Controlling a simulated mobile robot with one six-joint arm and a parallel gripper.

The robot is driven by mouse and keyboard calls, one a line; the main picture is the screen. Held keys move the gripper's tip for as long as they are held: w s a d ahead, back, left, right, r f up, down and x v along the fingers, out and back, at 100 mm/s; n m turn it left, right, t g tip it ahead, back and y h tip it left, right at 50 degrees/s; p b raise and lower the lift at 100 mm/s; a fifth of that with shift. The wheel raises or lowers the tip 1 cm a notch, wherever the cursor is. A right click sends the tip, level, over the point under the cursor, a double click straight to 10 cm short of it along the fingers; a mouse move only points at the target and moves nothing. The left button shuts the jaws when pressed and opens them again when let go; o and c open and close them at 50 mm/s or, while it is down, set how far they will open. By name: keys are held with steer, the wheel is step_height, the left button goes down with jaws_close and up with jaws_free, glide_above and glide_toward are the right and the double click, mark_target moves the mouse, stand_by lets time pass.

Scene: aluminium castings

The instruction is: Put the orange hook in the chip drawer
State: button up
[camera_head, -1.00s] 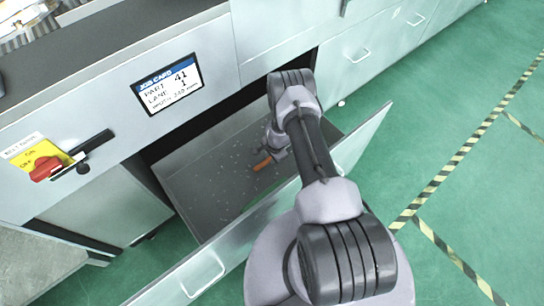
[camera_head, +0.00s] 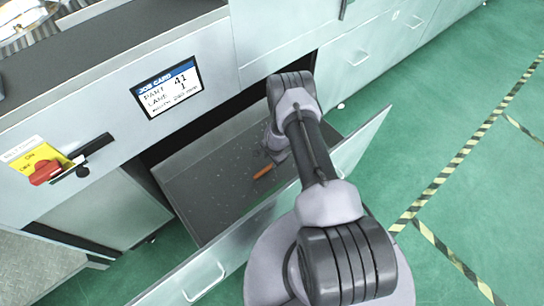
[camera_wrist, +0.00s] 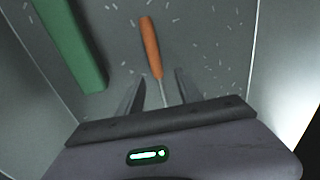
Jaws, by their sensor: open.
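The chip drawer (camera_head: 200,185) is pulled open, with small chips scattered over its grey floor. The orange hook (camera_head: 264,172) is inside the drawer. In the wrist view, the hook (camera_wrist: 151,48) shows an orange handle pointing away from me and a thin metal shaft running back between my fingers. My gripper (camera_wrist: 159,78) is open, with a finger on each side of the shaft and gaps visible. In the head view, my gripper (camera_head: 274,153) is low in the drawer beside the handle. The hook's far end is hidden behind my gripper body.
A green bar-shaped thing (camera_wrist: 75,48) lies left of the hook in the wrist view. The drawer's front panel (camera_head: 230,250) stands on the near side. A job card screen (camera_head: 167,88) and red switch (camera_head: 46,171) are on the cabinet face.

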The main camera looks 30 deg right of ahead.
step_height(320, 180, up, 12)
steer(key=s+p, duration=0.2)
steer(key=p, duration=0.9)
steer(key=shift+s+d+f+p, duration=0.15)
steer(key=shift+p, duration=0.25)
